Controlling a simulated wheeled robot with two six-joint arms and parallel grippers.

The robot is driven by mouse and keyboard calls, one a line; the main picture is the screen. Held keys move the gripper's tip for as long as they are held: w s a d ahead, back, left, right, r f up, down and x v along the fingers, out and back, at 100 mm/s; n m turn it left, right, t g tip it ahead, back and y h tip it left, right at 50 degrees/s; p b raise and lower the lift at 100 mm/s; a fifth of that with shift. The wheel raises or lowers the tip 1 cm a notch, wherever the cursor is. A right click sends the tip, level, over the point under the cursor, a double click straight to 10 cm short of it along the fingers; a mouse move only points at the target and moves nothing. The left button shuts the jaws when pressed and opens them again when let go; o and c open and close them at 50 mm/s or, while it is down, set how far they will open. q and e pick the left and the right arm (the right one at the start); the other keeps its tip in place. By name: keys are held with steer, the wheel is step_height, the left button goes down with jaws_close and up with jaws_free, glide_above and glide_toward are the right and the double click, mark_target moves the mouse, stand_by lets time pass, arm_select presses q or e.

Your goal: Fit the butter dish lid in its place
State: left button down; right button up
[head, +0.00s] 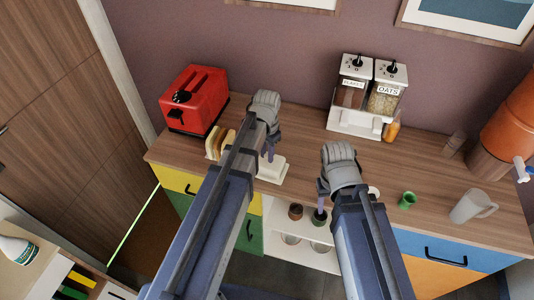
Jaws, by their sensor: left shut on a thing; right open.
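The white butter dish (271,179) sits on the wooden counter near its front edge, left of the middle. A white shape that looks like its lid (278,162) shows just above the base, partly hidden by my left arm. My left gripper (268,156) points down at it and is shut on it, with the grip itself hard to make out. I cannot tell whether the lid rests on the base or is held slightly above. My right gripper (321,203) is open and empty, to the right near the counter's front edge.
A toast rack (217,143) stands left of the dish, before a red toaster (195,97). Cereal dispensers (366,97) stand at the back. A green cup (407,200), a grey mug (472,206) and an orange dispenser (507,125) are at the right. The counter's middle is fairly clear.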

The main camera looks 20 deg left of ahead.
arm_select(q)
steer(key=c, duration=0.6)
jaws_free()
steer(key=shift+r, duration=0.1)
step_height(320, 180, up, 8)
steer(key=p, duration=0.8)
steer(key=shift+f, duration=0.2)
